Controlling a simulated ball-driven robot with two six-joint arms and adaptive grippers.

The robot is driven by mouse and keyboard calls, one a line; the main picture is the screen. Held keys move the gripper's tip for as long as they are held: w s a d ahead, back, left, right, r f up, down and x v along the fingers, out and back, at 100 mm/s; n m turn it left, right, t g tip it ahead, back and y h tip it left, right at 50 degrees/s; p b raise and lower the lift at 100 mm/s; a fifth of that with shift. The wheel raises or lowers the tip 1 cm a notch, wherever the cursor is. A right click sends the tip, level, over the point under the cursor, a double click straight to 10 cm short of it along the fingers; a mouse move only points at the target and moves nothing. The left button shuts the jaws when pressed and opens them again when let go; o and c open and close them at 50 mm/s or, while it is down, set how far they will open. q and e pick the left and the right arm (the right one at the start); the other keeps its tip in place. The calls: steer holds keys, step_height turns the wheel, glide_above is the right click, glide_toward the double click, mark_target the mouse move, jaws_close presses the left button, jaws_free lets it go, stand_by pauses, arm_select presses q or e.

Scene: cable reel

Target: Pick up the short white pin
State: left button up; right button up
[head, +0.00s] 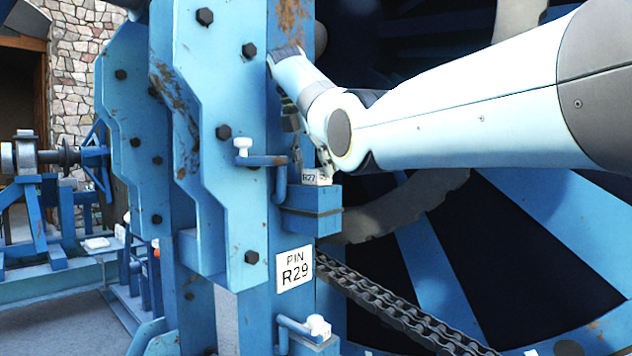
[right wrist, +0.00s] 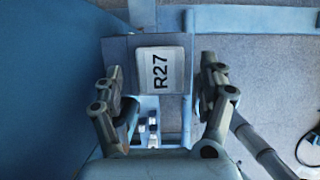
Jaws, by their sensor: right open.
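A small white block marked R27 (head: 317,178) sits on a blue bracket (head: 312,222) on the blue frame. In the right wrist view the R27 face (right wrist: 160,72) shows ahead, between the two fingers. My right gripper (head: 311,160) points down just above the block. Its fingers (right wrist: 164,105) are apart with nothing between the tips. A short white-topped pin (head: 242,146) stands on a small blue arm left of the gripper. Another white knob (head: 318,326) sits on a lower blue bracket. I cannot tell which is the task's pin. My left gripper is not in view.
A PIN R29 plate (head: 294,268) is on the blue frame below the bracket. A dark chain (head: 400,310) runs down to the right, before a large blue reel (head: 440,270). Bolted blue plates (head: 222,150) stand close left of the gripper.

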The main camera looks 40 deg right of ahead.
steer(key=shift+x, duration=1)
steer(key=shift+r, duration=0.1)
steer(key=c, duration=0.3)
jaws_close()
